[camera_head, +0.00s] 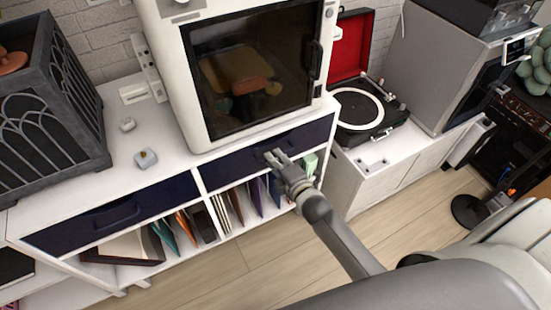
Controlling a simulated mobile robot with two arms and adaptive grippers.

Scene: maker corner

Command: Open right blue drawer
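The right blue drawer (225,173) is in the white cabinet, below the white enclosed machine. Its dark front looks flush with the cabinet, so it appears closed. My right gripper (273,156) is in front of this drawer, at the middle of its front where a handle would be. Its two fingers show a small gap between them. The gripper covers the handle area, and I cannot tell whether it touches the handle. The left blue drawer (160,198) also appears closed, with its handle (117,217) visible. My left gripper is not in view.
The white machine (185,90) stands on the white cabinet top (95,188). Folders and records (225,212) stand upright in the shelf below the drawers. A red-lidded turntable (358,110) is to the right. Wooden floor (240,275) in front is clear.

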